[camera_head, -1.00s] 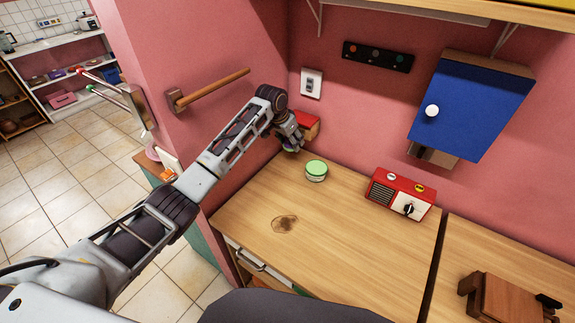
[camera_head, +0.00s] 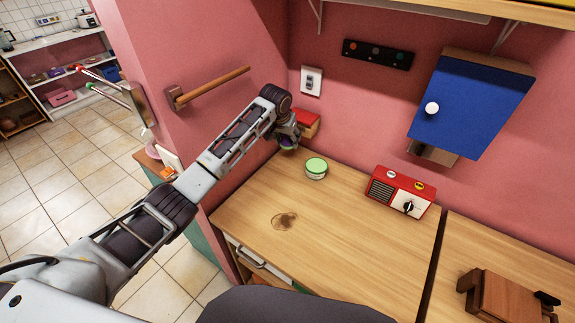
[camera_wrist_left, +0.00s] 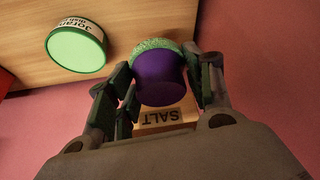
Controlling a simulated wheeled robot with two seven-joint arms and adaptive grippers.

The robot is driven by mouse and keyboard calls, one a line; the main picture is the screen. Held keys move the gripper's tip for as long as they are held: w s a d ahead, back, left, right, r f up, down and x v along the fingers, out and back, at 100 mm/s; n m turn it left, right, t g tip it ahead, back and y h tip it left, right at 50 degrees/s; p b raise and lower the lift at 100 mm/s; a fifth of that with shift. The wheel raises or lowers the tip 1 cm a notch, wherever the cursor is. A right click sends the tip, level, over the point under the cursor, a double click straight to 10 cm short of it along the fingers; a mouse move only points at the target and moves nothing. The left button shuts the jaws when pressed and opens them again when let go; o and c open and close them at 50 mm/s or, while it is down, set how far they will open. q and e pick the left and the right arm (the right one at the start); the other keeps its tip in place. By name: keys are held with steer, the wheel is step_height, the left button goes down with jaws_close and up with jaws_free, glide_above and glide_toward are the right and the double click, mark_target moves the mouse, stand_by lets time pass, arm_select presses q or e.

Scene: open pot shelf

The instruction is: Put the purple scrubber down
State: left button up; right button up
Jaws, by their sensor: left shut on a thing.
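The purple scrubber (camera_wrist_left: 159,80) has a purple body and a green bristly edge. It sits between the fingers of my left gripper (camera_wrist_left: 165,88) in the left wrist view, and the gripper is shut on it. In the head view my left gripper (camera_head: 288,141) is at the back left corner of the wooden counter (camera_head: 340,234), in front of a red-topped box. The scrubber is mostly hidden there, and I cannot tell whether it touches the counter. My right gripper is in neither view.
A green-lidded round tin (camera_head: 316,168) stands close to the right of the gripper. The red-topped box (camera_head: 307,124), marked SALT in the wrist view (camera_wrist_left: 160,118), is by the wall. A red radio (camera_head: 400,190) stands further right. The counter's middle is clear.

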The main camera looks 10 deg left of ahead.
arm_select(q)
glide_above(289, 162)
steer(key=s, duration=0.1)
steer(key=f, duration=0.5)
steer(key=shift+s+a+f, duration=0.15)
steer(key=shift+s+a, duration=0.05)
steer(key=shift+f, duration=0.45)
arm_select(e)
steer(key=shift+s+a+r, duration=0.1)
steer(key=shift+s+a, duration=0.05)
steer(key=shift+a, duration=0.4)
arm_select(q)
steer(key=shift+f, duration=0.1)
steer(key=shift+f, duration=1.8)
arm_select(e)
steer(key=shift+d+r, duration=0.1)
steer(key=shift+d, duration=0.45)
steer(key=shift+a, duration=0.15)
